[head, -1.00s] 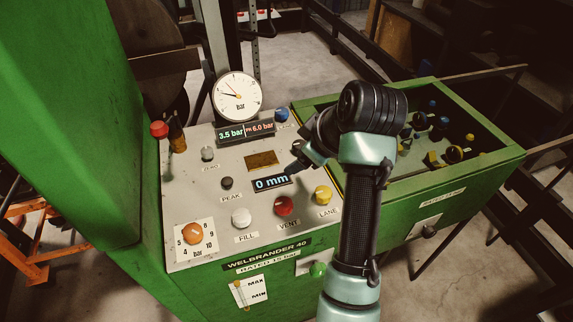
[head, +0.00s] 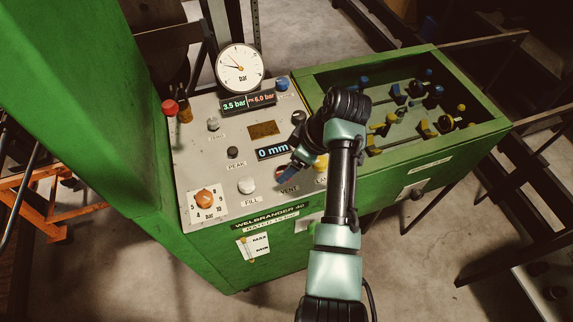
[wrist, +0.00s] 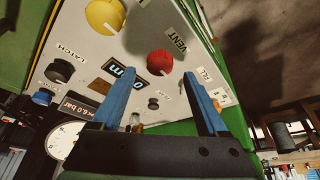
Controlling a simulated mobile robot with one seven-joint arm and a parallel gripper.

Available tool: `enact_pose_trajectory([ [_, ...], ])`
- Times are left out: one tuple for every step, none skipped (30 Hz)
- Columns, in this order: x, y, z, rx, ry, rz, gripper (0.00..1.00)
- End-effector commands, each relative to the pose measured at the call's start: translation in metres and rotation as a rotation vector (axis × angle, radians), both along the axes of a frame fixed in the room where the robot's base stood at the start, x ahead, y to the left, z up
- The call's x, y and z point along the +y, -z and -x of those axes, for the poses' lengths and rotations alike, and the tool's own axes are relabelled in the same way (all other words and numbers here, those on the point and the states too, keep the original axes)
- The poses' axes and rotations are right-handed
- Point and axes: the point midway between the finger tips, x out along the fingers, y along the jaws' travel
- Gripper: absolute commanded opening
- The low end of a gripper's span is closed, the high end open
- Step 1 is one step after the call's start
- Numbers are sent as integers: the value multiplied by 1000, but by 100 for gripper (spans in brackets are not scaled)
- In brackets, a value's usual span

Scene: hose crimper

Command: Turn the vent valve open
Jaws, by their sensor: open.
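The vent valve is a red round knob (head: 280,171) beside the VENT label on the grey panel. My arm and gripper partly cover it in the head view. In the wrist view the red knob (wrist: 160,62) shows whole, lying between the lines of my two blue fingers. My gripper (wrist: 164,75) is open with nothing held in it. In the head view my gripper (head: 286,178) is at the vent knob. I cannot tell whether the fingers touch it.
A white FILL knob (head: 246,186) and a yellow knob (head: 321,165) flank the vent knob. Behind are a 0 mm display (head: 271,152), a dark PEAK knob (head: 232,152) and a pressure gauge (head: 239,67). An orange selector (head: 204,199) sits at the left.

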Motion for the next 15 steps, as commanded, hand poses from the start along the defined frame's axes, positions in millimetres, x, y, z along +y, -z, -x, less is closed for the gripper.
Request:
enact_pose_trajectory([
  [3, 8, 0, 4, -2, 0, 76],
  [5, 12, -1, 3, -1, 0, 76],
  [7, 16, -2, 3, -2, 0, 76],
  [8, 19, -3, 2, -2, 0, 76],
  [9, 22, -4, 1, -1, 1, 76],
  [10, 25, -4, 1, -1, 1, 76],
  [10, 27, -5, 1, -1, 1, 76],
  [10, 28, -5, 0, -1, 0, 76],
  [11, 29, -5, -1, -1, 1, 76],
  [11, 30, -5, -1, -1, 1, 76],
  [11, 30, -6, -1, -1, 1, 76],
  [11, 30, -6, -1, -1, 1, 76],
  [11, 30, -6, -1, -1, 1, 76],
  [11, 30, -6, -1, -1, 1, 76],
  [11, 30, -6, -1, -1, 1, 76],
])
